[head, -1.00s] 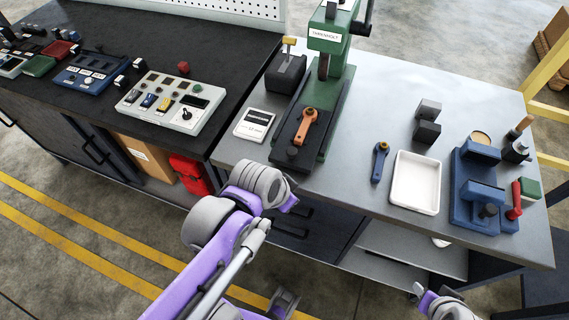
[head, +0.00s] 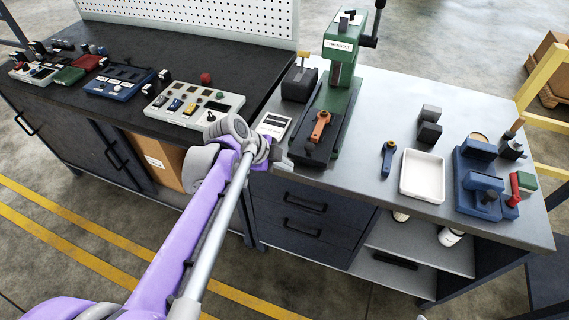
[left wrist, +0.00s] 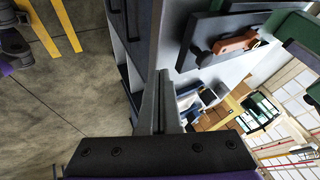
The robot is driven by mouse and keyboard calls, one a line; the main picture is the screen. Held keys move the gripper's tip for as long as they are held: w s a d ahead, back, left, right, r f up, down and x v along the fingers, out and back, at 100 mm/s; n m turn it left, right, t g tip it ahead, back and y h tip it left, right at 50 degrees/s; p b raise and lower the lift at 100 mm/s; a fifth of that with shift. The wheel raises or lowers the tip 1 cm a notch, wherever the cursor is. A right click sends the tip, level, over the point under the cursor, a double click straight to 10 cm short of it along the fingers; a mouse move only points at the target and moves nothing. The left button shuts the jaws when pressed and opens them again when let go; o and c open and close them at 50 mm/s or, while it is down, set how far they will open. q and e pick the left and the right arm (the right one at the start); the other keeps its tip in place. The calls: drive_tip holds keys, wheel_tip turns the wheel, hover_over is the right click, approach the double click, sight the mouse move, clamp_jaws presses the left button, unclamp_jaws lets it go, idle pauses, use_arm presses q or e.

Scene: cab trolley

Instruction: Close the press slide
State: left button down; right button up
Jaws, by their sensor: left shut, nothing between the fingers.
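The green press (head: 345,60) stands on the grey bench. Its dark slide plate (head: 314,149) lies in front of the press column, towards the bench's front edge. An orange handle (head: 321,125) is on top of the plate. My left gripper (head: 283,158) is at the bench's front edge, just left of the slide's near end, apparently apart from it. In the left wrist view its fingers (left wrist: 162,105) are shut and empty. There the slide plate (left wrist: 203,36) and orange handle (left wrist: 235,44) show beyond the fingertips, up and right. My right gripper is out of view.
A white-faced box (head: 273,126) lies just left of the slide, close to my left gripper. A black block (head: 299,84) stands behind it. Bare bench lies between slide and tool.

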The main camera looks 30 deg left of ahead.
sight(316, 129)
use_arm(q)
drive_tip(key=shift+w+d+f, duration=0.15)
drive_tip(key=shift+w+f, duration=0.75)
drive_tip(key=shift+w, duration=0.35)
drive_tip(key=shift+w+d+f, duration=0.1)
drive_tip(key=shift+w+f, duration=0.8)
drive_tip(key=shift+w, duration=0.3)
drive_tip(key=shift+w+d+f, duration=0.15)
drive_tip(key=shift+w+f, duration=0.75)
drive_tip(key=shift+w, duration=0.35)
drive_tip(key=w+a, duration=0.1)
drive_tip(key=w, duration=0.3)
drive_tip(key=w+a, duration=0.1)
drive_tip(key=w, duration=0.3)
drive_tip(key=w+a, duration=0.1)
drive_tip(key=w, duration=0.4)
drive_tip(key=shift+a+p, duration=0.1)
drive_tip(key=shift+p, duration=0.25)
drive_tip(key=shift+w+r, duration=0.1)
